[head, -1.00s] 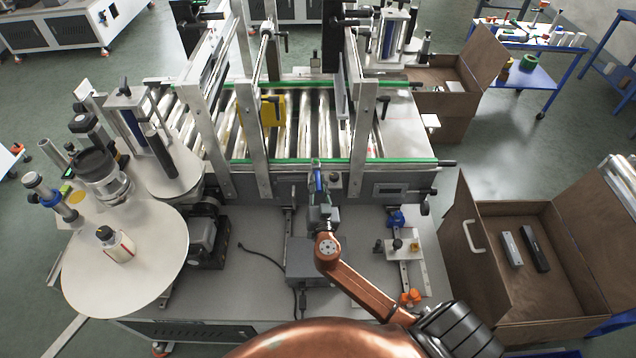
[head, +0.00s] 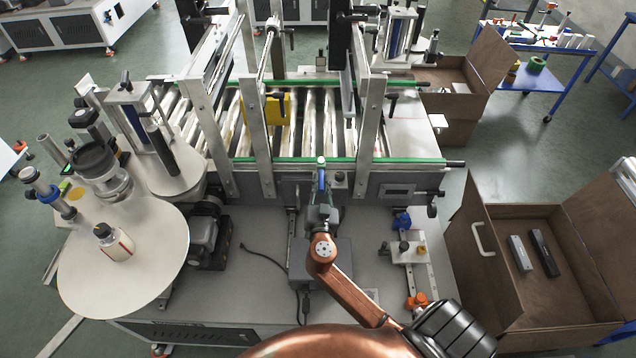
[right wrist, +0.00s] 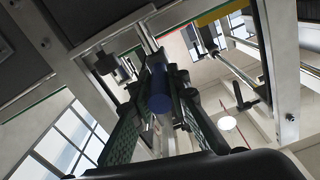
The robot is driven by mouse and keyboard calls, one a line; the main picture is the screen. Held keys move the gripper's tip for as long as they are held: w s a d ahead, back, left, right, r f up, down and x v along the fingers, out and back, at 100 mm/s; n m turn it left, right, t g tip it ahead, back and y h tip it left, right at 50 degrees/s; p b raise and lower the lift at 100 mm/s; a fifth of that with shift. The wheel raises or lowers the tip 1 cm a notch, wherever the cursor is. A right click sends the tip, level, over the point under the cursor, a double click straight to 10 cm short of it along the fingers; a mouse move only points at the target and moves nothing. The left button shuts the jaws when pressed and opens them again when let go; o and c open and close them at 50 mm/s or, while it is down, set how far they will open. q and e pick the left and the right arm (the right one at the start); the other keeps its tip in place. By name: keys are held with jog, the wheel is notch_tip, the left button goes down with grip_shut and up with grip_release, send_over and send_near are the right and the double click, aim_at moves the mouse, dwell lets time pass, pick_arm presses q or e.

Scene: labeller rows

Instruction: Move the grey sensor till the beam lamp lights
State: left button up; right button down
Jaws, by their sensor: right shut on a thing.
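My right gripper (head: 321,192) is at the front side of the roller conveyor (head: 310,120), just below its green front rail. It is shut on an upright blue cylindrical part (head: 321,180), which also shows between the fingers in the right wrist view (right wrist: 158,88). Whether this part belongs to the grey sensor I cannot tell; the fingers hide much around it. A small knob (head: 339,178) stands just right of the gripper. I cannot make out the beam lamp or whether it is lit. My left gripper is not in view.
A white disc (head: 150,265) with a bottle (head: 113,242) is at the left. A slide with a blue clamp (head: 401,220) and an orange clamp (head: 417,300) is right of my forearm. An open brown box (head: 470,260) with two bars stands farther right.

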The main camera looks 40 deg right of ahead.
jog(key=c, duration=1.8)
grip_release()
jog(key=shift+c, duration=0.2)
jog(key=shift+s+a, duration=0.1)
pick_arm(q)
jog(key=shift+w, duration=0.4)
pick_arm(e)
jog(key=v, duration=1.1)
jog(key=shift+s+a, duration=0.25)
jog(key=shift+s, duration=0.05)
